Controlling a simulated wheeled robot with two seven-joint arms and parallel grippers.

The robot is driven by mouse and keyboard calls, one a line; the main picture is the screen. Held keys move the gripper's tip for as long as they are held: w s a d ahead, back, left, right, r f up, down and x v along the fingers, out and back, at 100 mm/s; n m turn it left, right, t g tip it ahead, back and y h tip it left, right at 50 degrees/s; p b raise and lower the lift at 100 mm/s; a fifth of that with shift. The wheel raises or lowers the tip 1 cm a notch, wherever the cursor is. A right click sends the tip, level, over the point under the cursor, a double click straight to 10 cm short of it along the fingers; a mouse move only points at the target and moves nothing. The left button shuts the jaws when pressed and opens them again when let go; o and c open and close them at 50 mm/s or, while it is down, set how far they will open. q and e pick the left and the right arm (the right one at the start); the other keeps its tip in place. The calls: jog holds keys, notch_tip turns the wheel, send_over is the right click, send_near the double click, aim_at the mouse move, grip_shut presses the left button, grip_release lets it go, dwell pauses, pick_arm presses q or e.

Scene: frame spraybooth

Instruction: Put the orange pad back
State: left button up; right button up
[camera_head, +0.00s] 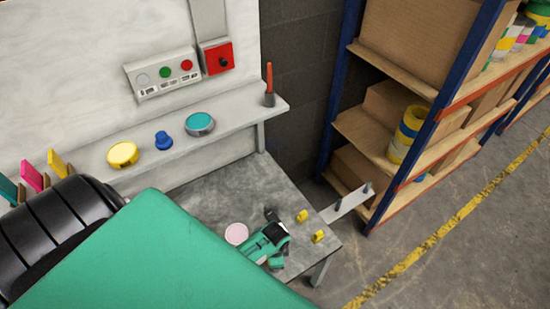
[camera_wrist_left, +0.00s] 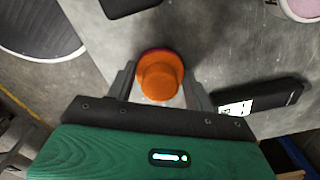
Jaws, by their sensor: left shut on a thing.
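The orange pad (camera_wrist_left: 160,80) shows in the left wrist view as a round orange piece with a raised knob. It sits between the two fingers of my left gripper (camera_wrist_left: 160,88), which is shut on it. The grey worktop is below the pad; I cannot tell whether they touch. A grey wall shelf (camera_head: 235,107) carries a yellow pad (camera_head: 123,154), a blue knob-shaped piece (camera_head: 163,140) and a teal pad (camera_head: 200,123), spaced apart. My right gripper is not in view.
A black object with a white label (camera_wrist_left: 262,98) lies right of the fingers. Shelving (camera_head: 335,95) stands at right; a red-handled tool (camera_head: 269,80) stands upright.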

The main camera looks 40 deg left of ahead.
pick_arm(q)
jog(key=o, duration=0.9)
notch_tip(320, 180, up, 12)
dwell(0.4)
jog(key=shift+s, duration=0.1)
